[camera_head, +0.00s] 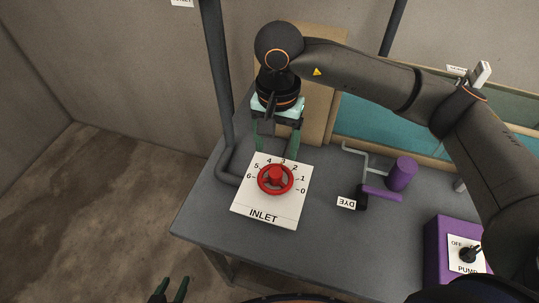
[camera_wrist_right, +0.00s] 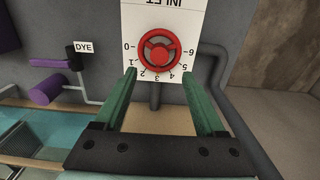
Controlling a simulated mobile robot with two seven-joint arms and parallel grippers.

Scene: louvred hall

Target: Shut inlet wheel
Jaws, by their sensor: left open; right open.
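The red inlet wheel (camera_head: 276,179) sits on a white plate (camera_head: 267,213) labelled INLET, with a dial marked 0 to 6, on the grey table. My right gripper (camera_head: 277,151) is open just beyond the wheel, its green fingers pointing down toward the plate's far edge. In the right wrist view the wheel (camera_wrist_right: 159,50) lies ahead of and between the two open fingertips (camera_wrist_right: 163,73), and nothing is between the fingers. My left gripper (camera_head: 170,286) is open and empty at the bottom edge, low beside the table, only its fingertips showing.
A grey pipe (camera_head: 221,100) rises left of the plate. Right of it are a purple DYE valve (camera_head: 382,193), a purple cylinder (camera_head: 402,174) and a purple PUMP box (camera_head: 438,262) with a black knob. A teal-filled tank (camera_head: 390,131) stands behind. The table's front left is clear.

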